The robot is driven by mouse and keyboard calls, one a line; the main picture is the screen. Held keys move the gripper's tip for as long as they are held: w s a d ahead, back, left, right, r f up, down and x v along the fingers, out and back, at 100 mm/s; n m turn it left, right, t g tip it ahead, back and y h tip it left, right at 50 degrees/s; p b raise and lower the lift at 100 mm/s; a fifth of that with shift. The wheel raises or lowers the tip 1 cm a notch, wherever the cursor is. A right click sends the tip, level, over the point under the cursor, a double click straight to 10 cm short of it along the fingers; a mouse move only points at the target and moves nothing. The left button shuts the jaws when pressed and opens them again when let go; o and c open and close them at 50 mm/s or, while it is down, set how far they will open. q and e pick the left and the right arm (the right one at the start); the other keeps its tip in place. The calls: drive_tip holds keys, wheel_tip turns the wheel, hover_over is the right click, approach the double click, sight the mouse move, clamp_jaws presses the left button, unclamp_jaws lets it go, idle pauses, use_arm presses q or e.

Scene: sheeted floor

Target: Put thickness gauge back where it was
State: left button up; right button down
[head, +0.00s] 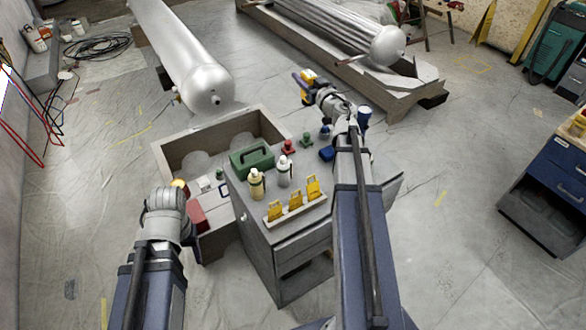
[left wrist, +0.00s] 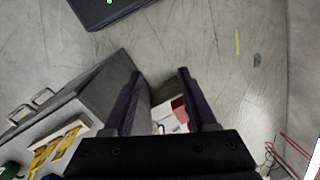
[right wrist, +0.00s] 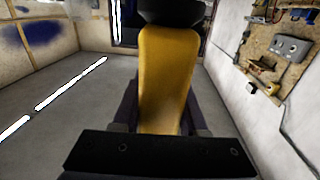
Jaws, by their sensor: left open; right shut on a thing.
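A yellow thing with a black end, which I take for the thickness gauge (right wrist: 168,75), is held in my right gripper. It stands up between the fingers in the right wrist view. In the head view the gauge (head: 308,74) is small and partly covered by the dark fingers of my right gripper (head: 303,86), raised beyond the grey cabinet. My left gripper (left wrist: 160,85) is open and empty in the left wrist view, with floor and a red box below it. Its fingers are hidden behind the arm in the head view.
The grey cabinet (head: 282,243) carries a green case (head: 252,157), two bottles and a rack of yellow tags (head: 296,207). A low open crate (head: 163,160) stands behind it. Small red, green and blue items lie right of it. Silver tanks (head: 185,55) lie at the back.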

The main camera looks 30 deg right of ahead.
use_arm(q)
drive_tip(key=o, duration=0.6)
wheel_tip(320, 180, down, 17)
drive_tip(key=b, duration=1.7)
drive_tip(key=shift+f, duration=0.1)
use_arm(e)
wheel_tip(320, 180, down, 17)
drive_tip(key=s+y, duration=0.1)
drive_tip(key=shift+s+d+f+n, duration=0.15)
drive_tip(key=shift+s+d+n, duration=0.1)
drive_tip(key=shift+n, duration=0.15)
